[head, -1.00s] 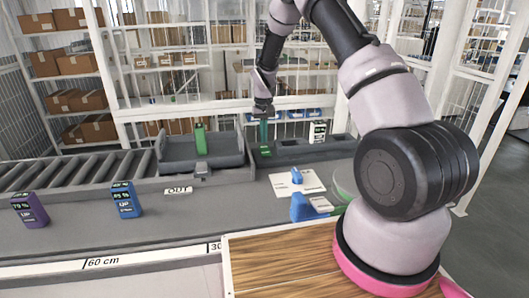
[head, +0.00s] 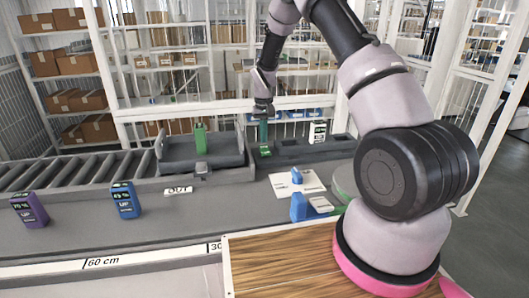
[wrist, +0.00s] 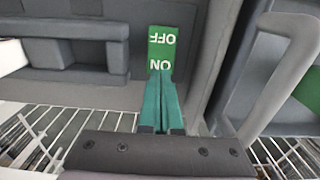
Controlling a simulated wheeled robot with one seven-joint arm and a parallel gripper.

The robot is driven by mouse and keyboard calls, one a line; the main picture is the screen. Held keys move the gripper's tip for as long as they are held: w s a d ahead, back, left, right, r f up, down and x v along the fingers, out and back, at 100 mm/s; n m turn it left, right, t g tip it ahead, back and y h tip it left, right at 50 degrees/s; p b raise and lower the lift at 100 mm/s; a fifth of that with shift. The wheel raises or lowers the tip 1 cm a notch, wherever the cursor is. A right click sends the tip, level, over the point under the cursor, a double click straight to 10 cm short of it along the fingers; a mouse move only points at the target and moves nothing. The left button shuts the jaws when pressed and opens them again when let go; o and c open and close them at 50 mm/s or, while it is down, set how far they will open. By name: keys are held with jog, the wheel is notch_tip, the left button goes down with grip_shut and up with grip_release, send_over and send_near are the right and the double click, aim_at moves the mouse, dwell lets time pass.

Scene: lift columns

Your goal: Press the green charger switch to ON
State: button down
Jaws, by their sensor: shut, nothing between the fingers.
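The green charger switch (wrist: 161,47) lies in the wrist view on a grey surface, its OFF and ON labels upside down there. In the head view the switch (head: 265,152) is a small green patch by the dark tray. My gripper (wrist: 162,76) has teal fingers, shut together with nothing between them. The fingertips are at the ON end of the switch and overlap its edge in the wrist view. In the head view my gripper (head: 264,142) points down just above the switch. I cannot tell whether they touch, or whether the switch is tilted.
A grey tray (head: 180,165) with an upright green device (head: 200,138) stands left of the switch. A white-faced device (head: 317,132) stands to its right. Blue (head: 126,200) and purple (head: 29,210) devices stand on the grey counter, with an OUT label (head: 178,191). Grey walls flank the fingers.

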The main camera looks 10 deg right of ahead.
jog(key=shift+f, duration=1.1)
dwell(0.5)
jog(key=shift+r, duration=3.55)
notch_tip(320, 180, up, 12)
jog(key=m+t, duration=0.1)
send_over(264, 146)
jog(key=s+d, duration=0.2)
jog(key=s, duration=0.2)
jog(key=s+d+r+m+t+y, duration=0.1)
jog(key=s+d+r+t, duration=0.1)
jog(key=s+r, duration=0.95)
jog(key=s+d+r+m+t, duration=0.1)
jog(key=s+r, duration=0.3)
jog(key=s, duration=0.6)
jog(key=s+r+m+t+y, duration=0.1)
jog(key=s+r+t, duration=0.2)
jog(key=s, duration=0.7)
jog(key=shift+s+d+r, duration=0.25)
jog(key=shift+d+r, duration=0.1)
jog(key=shift+r, duration=0.4)
